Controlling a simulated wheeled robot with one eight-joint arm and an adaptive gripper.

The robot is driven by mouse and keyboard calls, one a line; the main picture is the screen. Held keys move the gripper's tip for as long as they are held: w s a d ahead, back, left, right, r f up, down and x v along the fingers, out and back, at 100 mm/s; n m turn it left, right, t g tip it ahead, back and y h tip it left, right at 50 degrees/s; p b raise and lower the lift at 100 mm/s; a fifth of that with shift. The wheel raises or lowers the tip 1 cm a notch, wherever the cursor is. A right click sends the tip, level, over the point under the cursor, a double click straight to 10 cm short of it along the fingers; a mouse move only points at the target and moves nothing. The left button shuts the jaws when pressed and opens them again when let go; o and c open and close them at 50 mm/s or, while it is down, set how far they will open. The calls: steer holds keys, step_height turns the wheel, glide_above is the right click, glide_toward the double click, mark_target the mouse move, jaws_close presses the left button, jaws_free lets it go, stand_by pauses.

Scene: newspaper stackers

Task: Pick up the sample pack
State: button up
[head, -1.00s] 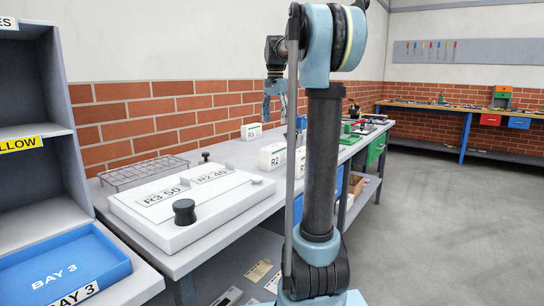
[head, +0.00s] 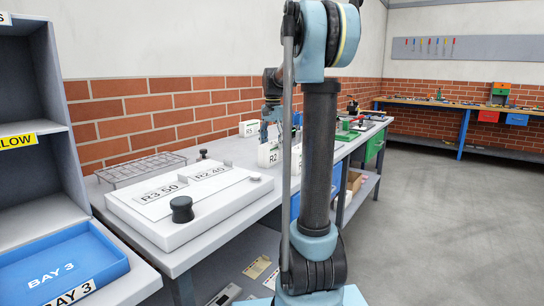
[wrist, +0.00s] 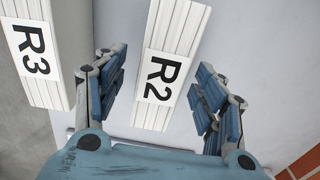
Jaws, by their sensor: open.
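Several white ribbed packs with printed labels stand on the grey bench; none is marked as a sample pack. The R2 pack (wrist: 166,62) lies between and beyond my open gripper's fingers (wrist: 160,95) in the wrist view. I cannot tell whether the fingers touch it. The R3 pack (wrist: 36,52) is left of it, outside the fingers. In the head view my gripper (head: 272,130) is just above the R2 pack (head: 267,156). A pack labelled R5 (head: 249,128) stands behind. My arm hides part of the packs.
A white block (head: 190,200) labelled R3 50 and R2 40, with a black knob (head: 182,209), lies in front on the bench. A wire rack (head: 140,168) lies by the brick wall. A grey shelf with a blue Bay 3 tray (head: 95,262) is at left.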

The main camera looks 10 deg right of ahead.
mark_target(272, 152)
steer(key=shift+w+a+f, duration=0.1)
steer(key=shift+f, duration=2.5)
jaws_close()
steer(key=shift+r, duration=0.15)
